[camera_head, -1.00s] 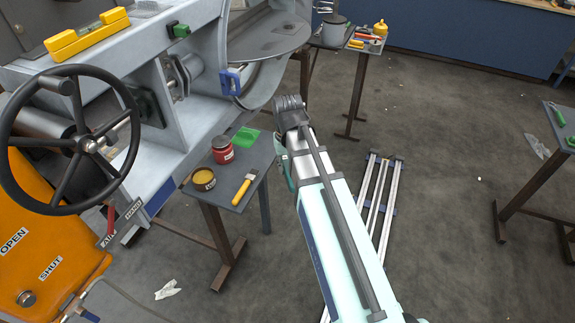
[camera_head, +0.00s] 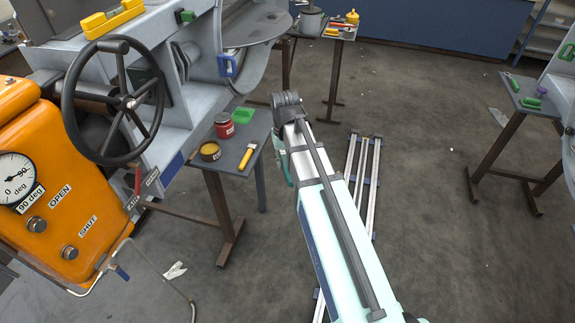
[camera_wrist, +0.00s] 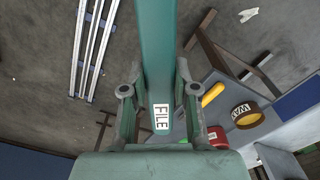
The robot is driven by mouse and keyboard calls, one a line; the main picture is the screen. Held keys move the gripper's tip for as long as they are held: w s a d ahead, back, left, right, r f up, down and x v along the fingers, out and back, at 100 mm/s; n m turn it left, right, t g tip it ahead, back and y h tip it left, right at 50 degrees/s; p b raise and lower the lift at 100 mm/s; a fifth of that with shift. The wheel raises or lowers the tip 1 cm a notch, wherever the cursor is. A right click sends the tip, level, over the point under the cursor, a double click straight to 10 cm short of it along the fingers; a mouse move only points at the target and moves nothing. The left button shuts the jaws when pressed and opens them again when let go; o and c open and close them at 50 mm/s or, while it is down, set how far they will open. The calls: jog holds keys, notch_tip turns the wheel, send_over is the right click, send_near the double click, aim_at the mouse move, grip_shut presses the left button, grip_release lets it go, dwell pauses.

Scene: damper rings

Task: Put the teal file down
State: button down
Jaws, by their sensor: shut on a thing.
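The teal file (camera_wrist: 156,50), with a white FILE label, runs down the middle of the wrist view from the top edge. My gripper (camera_wrist: 158,92) is shut on it, one finger on each side. The file is held in the air over the floor, beside a small grey table. In the head view my arm reaches forward to the right of that table (camera_head: 232,177). The arm hides most of the gripper there, and I cannot clearly make out the file.
The small table carries a red jar (camera_head: 224,126), a yellow-brown tin (camera_head: 210,151), a yellow-handled brush (camera_head: 246,156) and a green tray (camera_head: 242,115). A large machine with a handwheel (camera_head: 113,102) stands left. Metal rails (camera_head: 363,175) lie on the floor right of my arm.

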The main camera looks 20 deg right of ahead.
jog(key=w+f+m+p, duration=0.2)
jog(key=w, duration=1.7)
jog(key=m+p, duration=0.1)
jog(key=m, duration=0.3)
send_over(265, 126)
notch_tip(265, 126, down, 4)
jog(key=shift+r, duration=0.25)
jog(key=shift+f, duration=0.1)
jog(key=shift+f+b, duration=1.2)
jog(key=shift+f, duration=2)
jog(key=c, duration=1.2)
grip_release()
jog(key=shift+o, duration=0.3)
